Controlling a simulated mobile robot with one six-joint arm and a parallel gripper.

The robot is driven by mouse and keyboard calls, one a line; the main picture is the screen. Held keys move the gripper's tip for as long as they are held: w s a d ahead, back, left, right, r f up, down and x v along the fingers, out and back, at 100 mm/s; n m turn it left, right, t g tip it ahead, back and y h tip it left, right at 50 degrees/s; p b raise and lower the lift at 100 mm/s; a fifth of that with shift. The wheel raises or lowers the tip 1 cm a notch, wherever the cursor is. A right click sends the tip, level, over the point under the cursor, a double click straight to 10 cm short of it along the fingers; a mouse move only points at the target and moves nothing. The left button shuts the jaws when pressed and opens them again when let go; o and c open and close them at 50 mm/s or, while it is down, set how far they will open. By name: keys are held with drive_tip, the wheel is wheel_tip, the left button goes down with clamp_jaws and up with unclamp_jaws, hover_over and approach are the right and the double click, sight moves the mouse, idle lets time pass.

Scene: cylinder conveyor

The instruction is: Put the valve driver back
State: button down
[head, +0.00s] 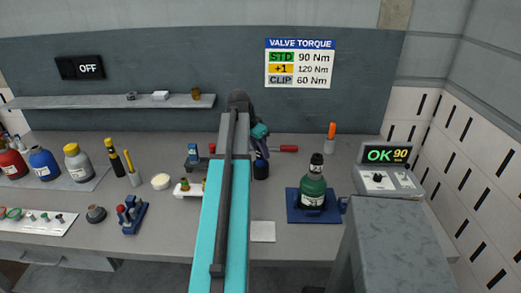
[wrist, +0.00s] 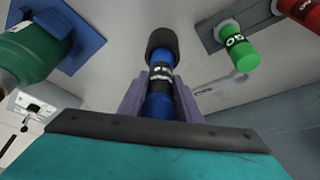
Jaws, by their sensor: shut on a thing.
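My gripper (wrist: 160,103) is shut on the valve driver (wrist: 160,72), a blue tool with a wide black end and a dark band with white marks. In the head view the driver (head: 261,170) hangs roughly upright below my gripper (head: 261,148), near the middle of the bench. My arm hides part of the area to its left. I cannot tell whether the driver's lower end touches the bench. A green cylinder (head: 314,189) with a dark valve stands in a blue cradle (head: 295,214) to the right of the driver. I cannot make out the driver's resting place.
A tester (head: 388,180) reading "OK 90" stands right of the cradle. An orange-handled tool (head: 331,132) stands behind, and a red-handled one (head: 287,149) lies near my gripper. Green (wrist: 238,50) and red pieces are close in the wrist view. Cylinders (head: 43,163) stand far left.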

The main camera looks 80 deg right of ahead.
drive_tip(key=shift+f+b, duration=0.4)
drive_tip(key=shift+f, duration=0.5)
idle(0.3)
drive_tip(key=c, duration=1.3)
unclamp_jaws()
drive_tip(key=shift+o, duration=0.5)
drive_tip(key=shift+f, duration=0.1)
wheel_tip(320, 180, up, 6)
drive_tip(key=p, duration=0.3)
drive_tip(key=shift+p, duration=0.4)
drive_tip(key=shift+a, duration=0.1)
